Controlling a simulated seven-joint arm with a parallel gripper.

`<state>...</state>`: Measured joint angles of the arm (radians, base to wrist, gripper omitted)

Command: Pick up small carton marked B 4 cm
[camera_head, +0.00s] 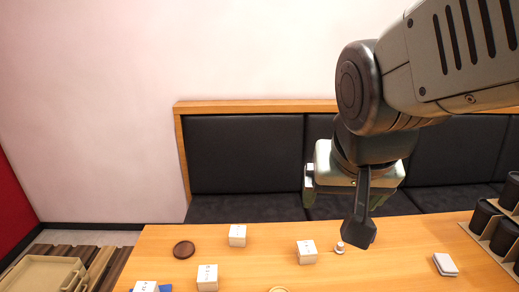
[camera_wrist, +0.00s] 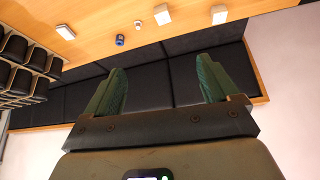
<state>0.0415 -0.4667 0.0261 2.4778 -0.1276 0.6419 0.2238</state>
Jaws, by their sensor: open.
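Several small white cartons with faint print stand on the wooden table. In the head view one carton (camera_head: 237,235) is at the back left, one carton (camera_head: 307,252) is near the middle, one carton (camera_head: 207,278) is nearer the front, and one carton (camera_head: 145,287) is cut off by the bottom edge. The print is too small to tell which is marked B. In the wrist view two cartons (camera_wrist: 162,14) (camera_wrist: 219,14) show at the top edge. My gripper (camera_head: 342,192) is above the table's back side, apart from all cartons. Its fingers are open and empty in the wrist view (camera_wrist: 162,68).
A round brown coaster (camera_head: 184,250), a small white piece (camera_head: 340,248) and a white pad (camera_head: 445,264) lie on the table (camera_head: 400,262). A rack of dark cups (camera_head: 484,216) is at the right. A blue item (camera_wrist: 120,40) shows in the wrist view. A dark bench (camera_head: 245,155) stands behind.

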